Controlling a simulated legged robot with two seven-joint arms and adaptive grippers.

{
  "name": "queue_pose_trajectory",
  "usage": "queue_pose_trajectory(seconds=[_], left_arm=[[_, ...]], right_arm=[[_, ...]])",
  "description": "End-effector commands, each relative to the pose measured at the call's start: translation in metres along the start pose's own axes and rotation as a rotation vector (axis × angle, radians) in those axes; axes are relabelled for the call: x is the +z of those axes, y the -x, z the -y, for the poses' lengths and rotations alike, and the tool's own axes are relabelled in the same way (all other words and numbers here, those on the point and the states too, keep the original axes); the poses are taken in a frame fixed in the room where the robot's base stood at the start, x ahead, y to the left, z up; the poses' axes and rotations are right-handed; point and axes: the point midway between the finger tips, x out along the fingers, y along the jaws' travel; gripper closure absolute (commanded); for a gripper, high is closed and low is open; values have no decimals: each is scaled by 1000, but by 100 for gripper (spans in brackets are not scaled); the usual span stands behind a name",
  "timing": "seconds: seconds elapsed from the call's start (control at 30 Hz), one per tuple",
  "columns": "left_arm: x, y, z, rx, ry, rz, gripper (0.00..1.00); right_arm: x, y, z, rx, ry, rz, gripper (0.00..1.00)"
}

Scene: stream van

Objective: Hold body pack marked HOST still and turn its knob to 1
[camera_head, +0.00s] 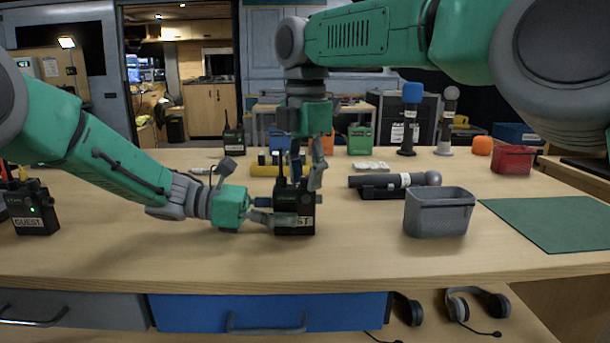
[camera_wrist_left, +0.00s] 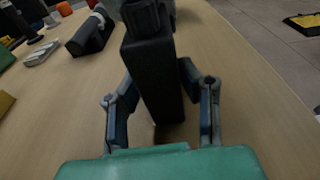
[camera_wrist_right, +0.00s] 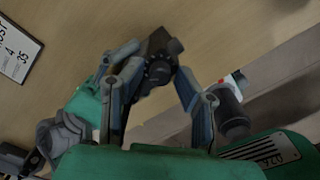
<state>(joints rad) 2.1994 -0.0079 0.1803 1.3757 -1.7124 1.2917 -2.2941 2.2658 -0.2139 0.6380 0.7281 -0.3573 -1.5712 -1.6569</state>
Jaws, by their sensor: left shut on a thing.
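A black body pack (camera_head: 296,222) stands upright on the table; its label shows only "ST", the rest being covered by a finger. My left gripper (camera_head: 290,212) comes in low from the left and is shut on the pack's sides; the left wrist view shows the dark pack (camera_wrist_left: 155,85) between both fingers (camera_wrist_left: 158,100). The dark round knob (camera_wrist_right: 159,71) on top of the pack shows in the right wrist view. My right gripper (camera_head: 308,172) points down over the pack. Its fingers (camera_wrist_right: 158,80) stand apart on either side of the knob, with gaps visible. The knob's setting is unreadable.
A body pack marked GUEST (camera_head: 35,212) stands at far left. A grey bin (camera_head: 438,213), a microphone on a black cradle (camera_head: 385,190) and a green mat (camera_head: 560,225) lie to the right. Another pack (camera_head: 233,138) stands behind. The front table strip is clear.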

Motion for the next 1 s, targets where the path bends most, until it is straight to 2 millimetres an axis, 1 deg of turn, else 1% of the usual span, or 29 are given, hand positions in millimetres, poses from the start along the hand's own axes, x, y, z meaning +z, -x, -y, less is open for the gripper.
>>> queue_pose_trajectory(seconds=[0.13,0.73,0.9,1.0], left_arm=[[0,0,0,1,0,-1,100],[0,0,0,0,0,-1,100],[0,0,0,0,0,-1,100],[0,0,0,0,0,-1,100]], right_arm=[[0,6,-1,2,-1,1,72],[1,54,-3,2,-2,2,72],[0,61,-2,2,-1,0,72],[0,61,-1,0,0,0,72]])
